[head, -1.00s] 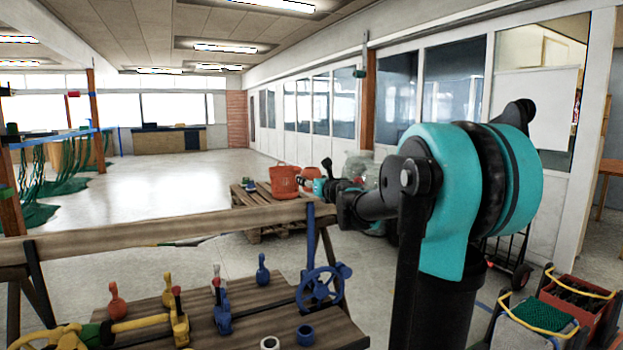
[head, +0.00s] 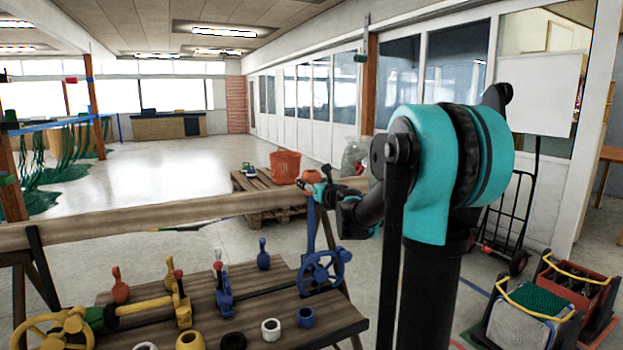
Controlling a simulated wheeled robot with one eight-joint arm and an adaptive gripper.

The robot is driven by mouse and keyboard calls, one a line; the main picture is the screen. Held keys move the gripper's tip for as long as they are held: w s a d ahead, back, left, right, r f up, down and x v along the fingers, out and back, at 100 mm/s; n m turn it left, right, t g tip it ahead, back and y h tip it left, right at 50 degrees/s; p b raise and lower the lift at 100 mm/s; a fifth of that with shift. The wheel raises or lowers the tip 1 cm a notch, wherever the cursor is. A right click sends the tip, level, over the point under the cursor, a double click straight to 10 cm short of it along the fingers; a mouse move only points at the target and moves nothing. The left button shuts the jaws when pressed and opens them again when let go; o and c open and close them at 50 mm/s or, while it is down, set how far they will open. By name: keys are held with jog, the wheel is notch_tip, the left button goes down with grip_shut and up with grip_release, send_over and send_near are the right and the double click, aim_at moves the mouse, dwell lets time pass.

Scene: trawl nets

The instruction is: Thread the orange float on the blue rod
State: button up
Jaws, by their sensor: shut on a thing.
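The orange float (head: 311,176) is small in the head view, at the end of my arm. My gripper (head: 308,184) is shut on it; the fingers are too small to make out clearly. The blue rod (head: 311,222) stands upright by the wooden beam, behind the blue handwheel. In the picture, the float is just above the rod's top end, with little or no gap. I cannot tell their distance in depth, or whether the float's hole is over the rod.
The wooden beam (head: 170,212) crosses behind the workbench (head: 270,285). The bench holds a blue handwheel (head: 322,273), coloured levers (head: 224,290) and several rings (head: 271,329). An orange bucket (head: 285,166) stands on a pallet behind. A red crate (head: 577,285) is at right.

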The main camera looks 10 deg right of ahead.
jog(key=shift+f, duration=1.45)
jog(key=o, duration=1.2)
jog(key=shift+o, duration=0.2)
jog(key=v, duration=1.2)
